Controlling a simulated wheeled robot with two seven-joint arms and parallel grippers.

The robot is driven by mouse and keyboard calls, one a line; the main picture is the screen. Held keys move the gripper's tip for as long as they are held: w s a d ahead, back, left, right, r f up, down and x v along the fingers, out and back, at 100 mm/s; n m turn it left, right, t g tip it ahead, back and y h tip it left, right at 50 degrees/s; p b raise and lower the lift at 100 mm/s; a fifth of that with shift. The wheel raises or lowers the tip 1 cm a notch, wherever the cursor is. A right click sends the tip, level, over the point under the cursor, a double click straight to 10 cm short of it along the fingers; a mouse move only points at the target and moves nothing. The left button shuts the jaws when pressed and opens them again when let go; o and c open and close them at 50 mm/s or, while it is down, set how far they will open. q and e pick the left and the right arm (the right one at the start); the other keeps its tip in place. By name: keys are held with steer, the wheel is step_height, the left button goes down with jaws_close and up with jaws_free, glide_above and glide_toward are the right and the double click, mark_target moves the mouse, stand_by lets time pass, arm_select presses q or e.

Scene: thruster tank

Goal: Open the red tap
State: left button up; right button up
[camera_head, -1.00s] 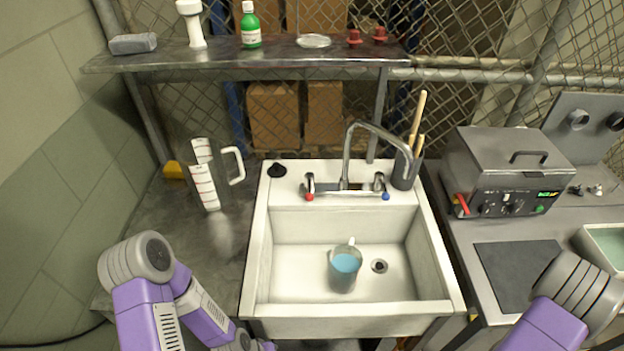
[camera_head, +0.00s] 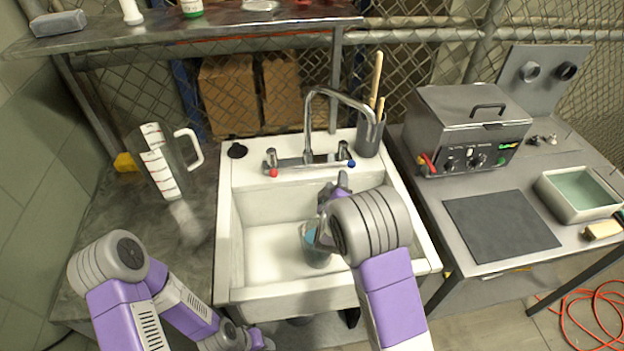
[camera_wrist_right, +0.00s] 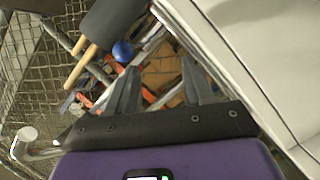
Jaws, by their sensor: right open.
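The red tap (camera_head: 273,172) is the left handle of the metal faucet (camera_head: 309,130) at the back of the white sink (camera_head: 230,255). The blue tap (camera_head: 351,163) is the right handle; its blue knob also shows in the right wrist view (camera_wrist_right: 122,50). My right gripper (camera_head: 343,180) is over the sink, just below the blue tap in the head view and right of the red tap. Its fingers (camera_wrist_right: 158,82) are apart with nothing between them. My left gripper (camera_head: 260,339) is low in front of the sink; its fingers are hidden.
A jug with blue liquid (camera_head: 314,247) stands in the sink, partly behind my right arm. A large measuring jug (camera_head: 160,165) stands left of the sink. A dark cup with wooden-handled tools (camera_head: 369,137) stands right of the faucet. A metal shelf (camera_head: 200,32) runs above.

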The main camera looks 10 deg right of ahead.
mark_target(272, 165)
steer(key=w+a+r+n+t+y+b, duration=0.15)
steer(key=a+y, duration=0.25)
steer(key=a, duration=0.4)
steer(key=a+n+t+y+b, duration=0.1)
steer(key=a+n+y+b, duration=0.15)
steer(key=a, duration=0.65)
arm_select(q)
steer(key=shift+f, duration=2.9)
arm_select(e)
steer(key=shift+n+y, duration=0.45)
steer(key=shift+n, duration=0.05)
steer(key=shift+w+a+r, duration=0.1)
steer(key=shift+w+a, duration=0.05)
steer(key=shift+w, duration=1.6)
steer(key=shift+w+a+r, duration=0.1)
steer(key=shift+w+a, duration=0.05)
steer(key=shift+w, duration=1.55)
steer(key=shift+c, duration=0.3)
jaws_close()
